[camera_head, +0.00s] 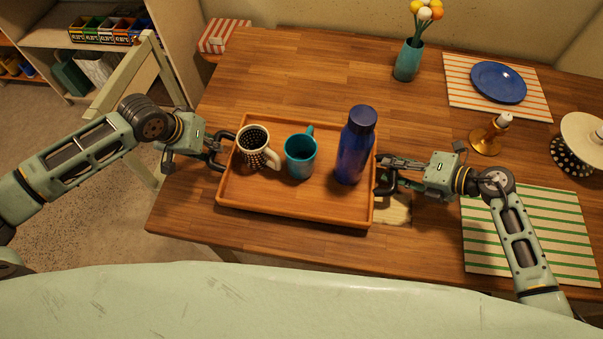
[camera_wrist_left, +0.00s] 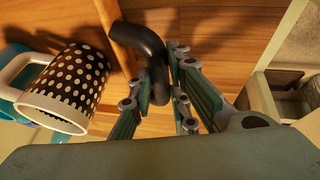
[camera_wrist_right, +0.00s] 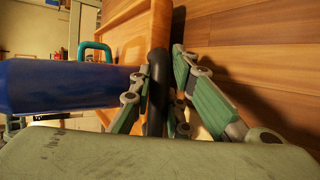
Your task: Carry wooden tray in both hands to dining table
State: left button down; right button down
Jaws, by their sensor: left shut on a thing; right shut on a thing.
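The wooden tray (camera_head: 300,211) is over the near part of the wooden dining table (camera_head: 300,72); I cannot tell whether it touches the top. It bears a black mug with white dots (camera_head: 252,150), a teal mug (camera_head: 300,158) and an upright blue bottle (camera_head: 354,150). My left gripper (camera_head: 220,150) is shut on the tray's dark left handle, which shows in the left wrist view (camera_wrist_left: 150,55). My right gripper (camera_head: 384,175) is shut on the dark right handle, seen in the right wrist view (camera_wrist_right: 157,85).
A green-striped mat (camera_head: 550,235) lies near right. A chair (camera_head: 130,80) is at left.

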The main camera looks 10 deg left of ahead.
pick_arm(q)
jog(key=shift+w+f+b, duration=0.15)
jog(key=shift+f+b, duration=0.6)
jog(key=shift+b, duration=0.1)
pick_arm(e)
jog(key=shift+w+f, duration=0.15)
jog(key=shift+f, duration=0.5)
pick_arm(q)
jog(key=c, duration=2)
grip_release()
jog(key=shift+s+f, duration=0.2)
jog(key=shift+f, duration=0.05)
jog(key=shift+c, duration=0.2)
pick_arm(e)
jog(key=c, duration=2.1)
grip_release()
jog(key=shift+f, duration=0.3)
pick_arm(q)
jog(key=o, duration=0.4)
jog(key=shift+s+r, duration=0.2)
pick_arm(e)
jog(key=o, duration=0.4)
jog(key=shift+s+r, duration=0.15)
jog(key=shift+s, duration=0.2)
jog(key=shift+o, duration=0.2)
pick_arm(q)
jog(key=shift+w, duration=0.1)
pick_arm(e)
jog(key=shift+w, duration=0.1)
